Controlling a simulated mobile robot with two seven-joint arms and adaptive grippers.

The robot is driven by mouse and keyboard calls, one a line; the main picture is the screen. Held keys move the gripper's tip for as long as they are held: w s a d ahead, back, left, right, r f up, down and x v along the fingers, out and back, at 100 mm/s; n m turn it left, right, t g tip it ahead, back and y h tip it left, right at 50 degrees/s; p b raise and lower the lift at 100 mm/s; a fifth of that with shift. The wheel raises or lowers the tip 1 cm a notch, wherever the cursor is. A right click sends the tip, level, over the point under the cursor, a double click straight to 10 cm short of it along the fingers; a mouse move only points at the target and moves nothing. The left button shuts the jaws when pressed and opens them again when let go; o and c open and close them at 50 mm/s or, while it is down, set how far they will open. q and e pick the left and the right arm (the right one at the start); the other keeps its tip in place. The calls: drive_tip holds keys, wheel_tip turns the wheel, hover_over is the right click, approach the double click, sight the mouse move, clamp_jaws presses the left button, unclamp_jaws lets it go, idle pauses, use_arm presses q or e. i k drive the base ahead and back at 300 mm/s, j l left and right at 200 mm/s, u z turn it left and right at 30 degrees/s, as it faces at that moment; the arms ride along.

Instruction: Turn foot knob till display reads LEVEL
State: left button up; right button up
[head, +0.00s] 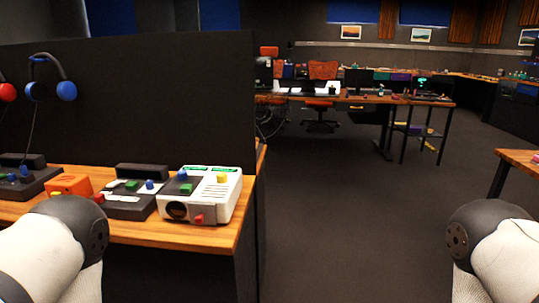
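A white panel box (207,204) sits at the right end of a wooden desk on the left. Its front has a dark round part (177,210), maybe the trackball, and a red knob (198,219) low at the corner. A blue knob (182,175), a green button (186,189) and a yellow knob (222,178) are on top. Small green strips along its back edge are too small to read. I cannot tell which part is the foot knob or the display. My arms show at the lower left and lower right; neither gripper is in view.
Dark panels (131,205) and an orange box (69,185) stand left of the white box on the wooden desk (223,240). A dark partition (160,110) rises behind, with headphones (50,78) on it. Open floor (340,190) lies right of the desk.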

sight(221, 177)
drive_tip(key=i+j+u, duration=0.1)
drive_tip(key=i+j, duration=0.15)
drive_tip(key=i+j+u, duration=0.15)
drive_tip(key=i, duration=0.35)
drive_tip(key=i+j+u, duration=0.1)
drive_tip(key=i, duration=0.3)
drive_tip(key=j, duration=0.1)
